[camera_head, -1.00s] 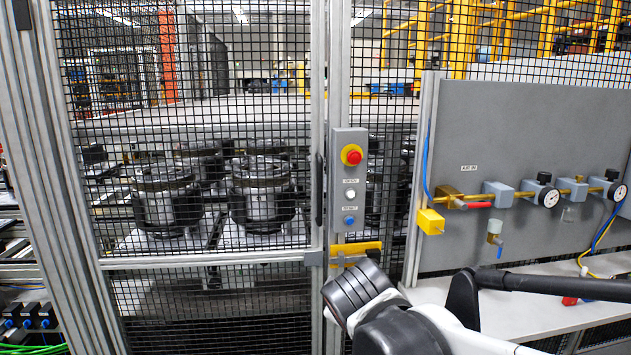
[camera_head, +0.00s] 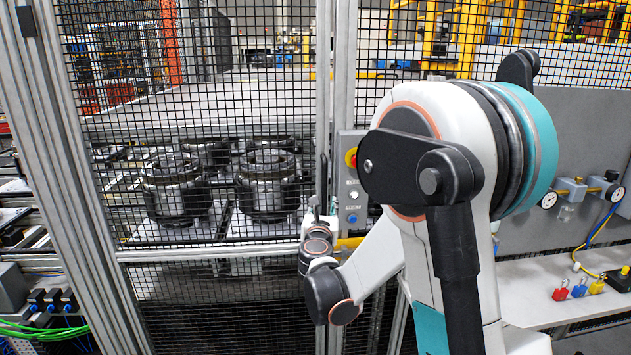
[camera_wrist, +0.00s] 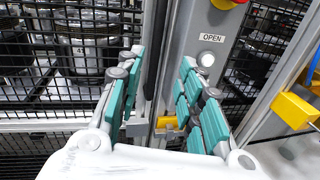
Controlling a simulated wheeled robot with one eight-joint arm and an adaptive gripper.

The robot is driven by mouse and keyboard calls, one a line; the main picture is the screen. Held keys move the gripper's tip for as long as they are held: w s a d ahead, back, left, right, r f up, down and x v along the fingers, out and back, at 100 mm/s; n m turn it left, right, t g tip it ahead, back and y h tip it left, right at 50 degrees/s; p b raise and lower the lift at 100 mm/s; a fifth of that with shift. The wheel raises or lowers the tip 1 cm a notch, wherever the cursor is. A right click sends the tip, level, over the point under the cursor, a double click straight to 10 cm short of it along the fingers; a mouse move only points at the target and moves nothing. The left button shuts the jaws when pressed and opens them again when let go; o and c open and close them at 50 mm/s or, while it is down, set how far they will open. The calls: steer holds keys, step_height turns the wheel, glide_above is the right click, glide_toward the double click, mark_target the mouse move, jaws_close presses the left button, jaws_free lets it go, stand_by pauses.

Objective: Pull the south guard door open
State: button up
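The mesh guard door (camera_head: 215,252) fills the left of the head view, its edge against the grey post, and looks closed. Its black vertical handle (camera_head: 323,175) is on that edge. In the wrist view the dark handle (camera_wrist: 153,60) runs between my finger pads. My gripper (camera_wrist: 160,65) is open, with teal pads on both sides of the handle and a visible gap. In the head view my gripper (camera_head: 322,208) is at the door edge, partly hidden by my arm. A yellow latch piece (camera_wrist: 168,122) lies low between the fingers.
A control box with a red stop button (camera_head: 351,157) and a white OPEN button (camera_wrist: 206,59) is just right of the handle. A grey panel with gauges (camera_head: 549,198) and a shelf with several coloured padlocks (camera_head: 578,288) are at the right. Green cables (camera_head: 45,332) lie lower left.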

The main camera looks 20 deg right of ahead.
mark_target(324, 188)
steer(key=shift+n, duration=0.6)
steer(key=x, duration=1.4)
steer(key=shift+w+a, duration=0.2)
steer(key=shift+w, duration=0.1)
jaws_close()
